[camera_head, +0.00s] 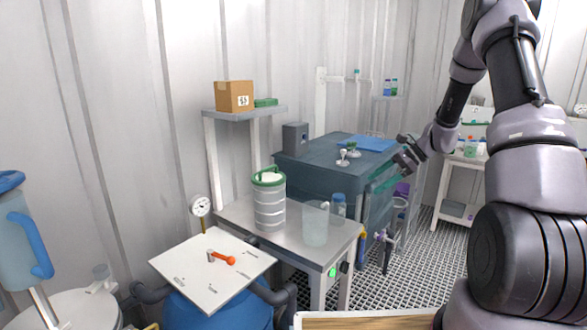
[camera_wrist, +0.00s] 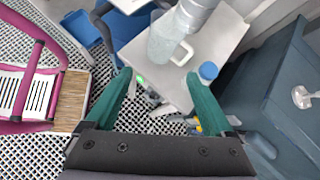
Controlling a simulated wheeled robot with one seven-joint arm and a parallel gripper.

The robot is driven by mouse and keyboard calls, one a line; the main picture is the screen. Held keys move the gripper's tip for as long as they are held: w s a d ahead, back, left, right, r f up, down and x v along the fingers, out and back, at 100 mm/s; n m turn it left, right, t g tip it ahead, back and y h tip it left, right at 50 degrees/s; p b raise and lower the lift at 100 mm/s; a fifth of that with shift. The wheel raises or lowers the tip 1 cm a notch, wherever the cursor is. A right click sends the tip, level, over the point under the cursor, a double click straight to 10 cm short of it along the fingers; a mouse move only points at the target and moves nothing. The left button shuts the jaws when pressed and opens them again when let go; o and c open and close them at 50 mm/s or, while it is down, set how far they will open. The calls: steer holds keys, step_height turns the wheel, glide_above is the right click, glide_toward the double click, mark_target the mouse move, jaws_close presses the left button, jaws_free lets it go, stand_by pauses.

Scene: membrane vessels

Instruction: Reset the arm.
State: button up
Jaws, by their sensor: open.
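My arm rises at the right of the head view, bent at the elbow, with its forearm reaching left and down. My gripper (camera_head: 382,180) hangs in the air in front of the dark blue tank. In the wrist view my gripper (camera_wrist: 158,90) shows two green fingers spread wide apart, with nothing held between them. Below and beyond the fingers lie the edge of a grey bench (camera_wrist: 180,75) and the grated floor. A clear jug (camera_wrist: 168,42) and a blue-capped bottle (camera_wrist: 207,72) stand on that bench, apart from the fingers.
The dark blue tank (camera_head: 315,170) with valves on top stands behind my gripper. The grey bench (camera_head: 300,238) holds a green-rimmed canister (camera_head: 269,205) and the clear jug (camera_head: 315,224). A white board (camera_head: 205,280) with an orange-handled tool lies front left. Grated floor (camera_head: 425,245) is open at right.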

steer(key=s+a+r+n+t+h, duration=0.1)
steer(key=s+a+r+n+h, duration=0.15)
steer(key=s+r, duration=0.5)
steer(key=s+a+r+n+h, duration=0.15)
steer(key=s+r+n, duration=0.3)
steer(key=r, duration=0.65)
steer(key=s+d+r+n+t+h, duration=0.1)
steer(key=s+r+n+t, duration=0.1)
steer(key=s, duration=0.7)
steer(key=s+r+n+t+h, duration=0.2)
steer(key=s+r+n, duration=0.2)
steer(key=s, duration=0.5)
step_height(320, 180, up, 3)
steer(key=shift+s+d+f+t+h, duration=0.1)
steer(key=shift+s+d+t+h, duration=0.1)
steer(key=shift+d+t+h, duration=0.15)
